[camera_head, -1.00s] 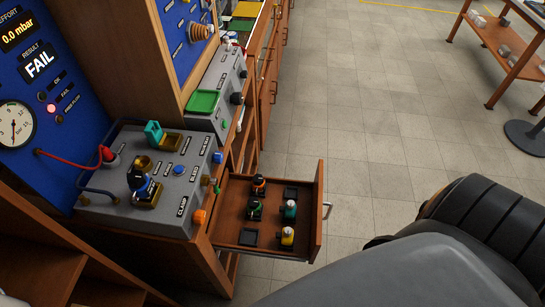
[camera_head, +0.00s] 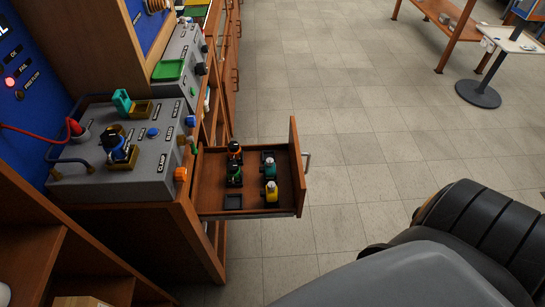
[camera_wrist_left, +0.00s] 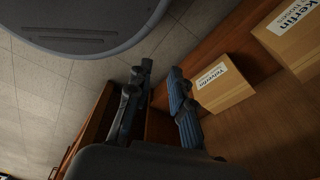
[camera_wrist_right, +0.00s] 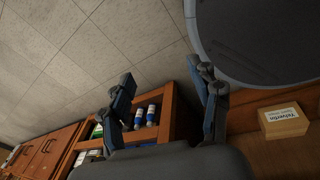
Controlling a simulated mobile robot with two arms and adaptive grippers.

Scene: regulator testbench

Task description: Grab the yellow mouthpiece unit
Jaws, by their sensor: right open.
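The yellow mouthpiece unit (camera_head: 271,191) stands in the front right of the open drawer (camera_head: 212,181) in the head view; it has a pale top. Neither gripper shows in the head view. In the left wrist view my left gripper (camera_wrist_left: 156,104) has its fingers apart with nothing between them, in front of a wooden shelf. In the right wrist view my right gripper (camera_wrist_right: 166,98) is wide open and empty. The yellow unit is not visible in either wrist view.
Other units stand in the drawer: orange-topped (camera_head: 235,149), green (camera_head: 234,175) and teal (camera_head: 269,168). An empty dark slot (camera_head: 233,202) lies beside the yellow one. A grey test bench (camera_head: 165,160) adjoins the drawer on the left. Open tiled floor (camera_head: 340,130) lies to the right.

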